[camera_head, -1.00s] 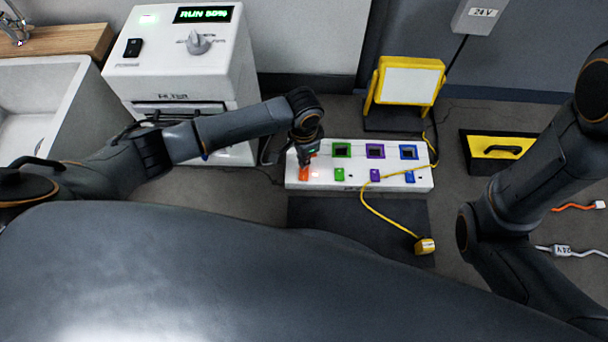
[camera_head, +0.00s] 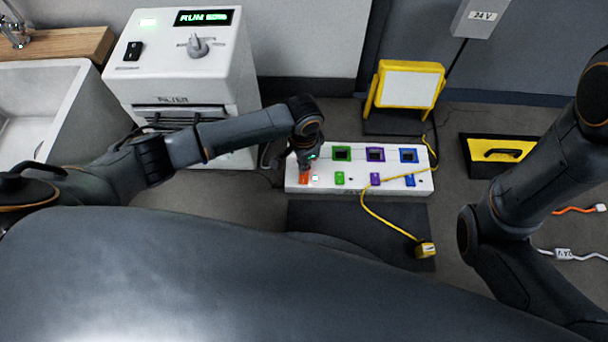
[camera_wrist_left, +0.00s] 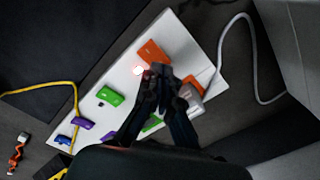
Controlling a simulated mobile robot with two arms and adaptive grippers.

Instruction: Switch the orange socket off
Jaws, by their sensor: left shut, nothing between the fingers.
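A white power strip (camera_head: 330,186) lies on the floor with coloured sockets and matching rocker switches. The orange switch (camera_head: 304,177) is at its left end; it also shows in the left wrist view (camera_wrist_left: 153,52). A small lamp (camera_head: 315,178) beside the switch is lit and glows pinkish in the wrist view (camera_wrist_left: 138,70). My left gripper (camera_head: 306,167) is shut and empty, pointing down over the strip's left end. In the wrist view its fingertips (camera_wrist_left: 164,72) are close beside the orange switch; contact cannot be told. The orange socket is mostly hidden behind the gripper. My right gripper is out of view.
A white plug (camera_wrist_left: 191,93) with a grey cable sits behind the fingers. Green (camera_head: 339,177), purple (camera_head: 375,178) and blue (camera_head: 410,180) switches line the strip. A yellow cable (camera_head: 378,212) crosses it. A filter machine (camera_head: 180,70) stands behind left, a yellow-framed lamp (camera_head: 408,86) behind.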

